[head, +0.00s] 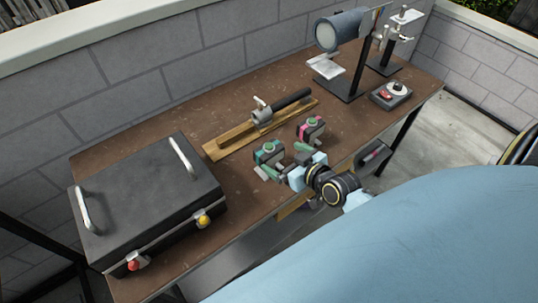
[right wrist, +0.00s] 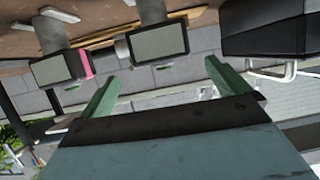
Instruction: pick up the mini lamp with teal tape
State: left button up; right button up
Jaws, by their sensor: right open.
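The mini lamp with teal tape (head: 266,151) stands on the brown table near its front edge, just left of my right gripper (head: 281,160) in the head view. Its blocky head also shows in the right wrist view (right wrist: 158,43), upside down, between and beyond the green fingers. My right gripper (right wrist: 161,72) is open and empty, with its fingers spread toward the lamp. A similar mini lamp with pink tape (head: 311,129) stands behind and to the right; it also shows in the right wrist view (right wrist: 60,68). My left gripper is out of view.
A large black case (head: 145,195) with metal handles fills the table's left end. A wooden rail with a black-handled tool (head: 262,118) lies behind the lamps. A large spotlight (head: 338,30) on a stand and a small control box (head: 391,94) are at the right.

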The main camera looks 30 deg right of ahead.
aim_at(266, 146)
jog(key=x, duration=0.3)
jog(key=shift+w+f, duration=0.15)
jog(key=shift+w, duration=0.15)
jog(key=shift+r+x, duration=0.2)
jog(key=shift+x, duration=1.15)
jog(key=shift+r+x, duration=0.15)
jog(key=shift+x, duration=1.2)
jog(key=shift+w+a, duration=0.15)
jog(key=shift+c, duration=0.4)
jog(key=c, duration=1.2)
